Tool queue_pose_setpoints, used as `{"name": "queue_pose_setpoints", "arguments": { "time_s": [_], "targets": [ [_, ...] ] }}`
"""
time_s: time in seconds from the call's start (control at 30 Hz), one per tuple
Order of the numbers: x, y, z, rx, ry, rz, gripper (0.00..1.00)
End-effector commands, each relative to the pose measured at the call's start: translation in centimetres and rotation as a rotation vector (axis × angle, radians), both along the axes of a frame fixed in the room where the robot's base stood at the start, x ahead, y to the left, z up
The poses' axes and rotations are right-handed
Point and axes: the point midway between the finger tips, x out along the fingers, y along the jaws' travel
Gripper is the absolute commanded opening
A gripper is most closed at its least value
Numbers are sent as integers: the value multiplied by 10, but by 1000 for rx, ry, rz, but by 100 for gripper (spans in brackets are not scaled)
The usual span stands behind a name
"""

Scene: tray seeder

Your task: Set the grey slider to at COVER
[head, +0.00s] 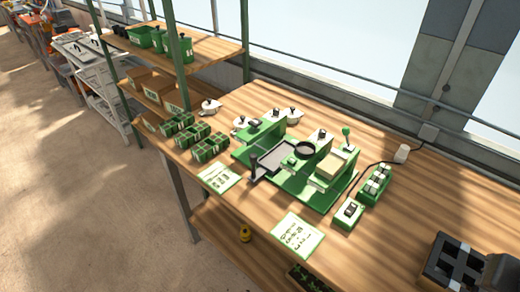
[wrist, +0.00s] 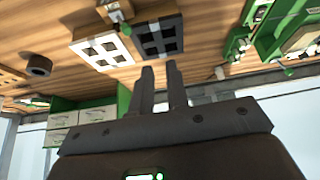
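The green tray seeder (head: 300,165) stands on the wooden bench in the head view, with a grey flat tray (head: 283,158), a black ring (head: 304,149) and a green-knobbed lever (head: 346,133). A small green-and-white box with a dark control (head: 350,210) sits at its near right corner. I cannot tell which part is the grey slider, and no COVER mark is readable. My gripper (wrist: 163,72) shows only in the wrist view. Its two dark fingers are apart with nothing between them, away from the seeder.
A black compartment tray (head: 455,264) lies at the bench's right; in the wrist view a white compartment tray (wrist: 103,50) is beside it. Several green seed packs (head: 210,147) and printed cards (head: 297,236) lie around the seeder. A shelf rack (head: 178,80) stands left.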

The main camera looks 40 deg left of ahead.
Motion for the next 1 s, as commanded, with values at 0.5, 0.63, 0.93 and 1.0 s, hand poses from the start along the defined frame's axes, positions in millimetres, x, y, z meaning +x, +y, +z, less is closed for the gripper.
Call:
{"name": "queue_pose_setpoints", "arguments": {
  "time_s": [0.5, 0.63, 0.93, 1.0],
  "targets": [
    [110, 124, 52, -35, 42, 319, 0],
    [132, 168, 56, -43, 51, 401, 0],
    [165, 284, 53, -58, 73, 591, 0],
    [169, 313, 50, -60, 77, 635, 0]
  ]
}}
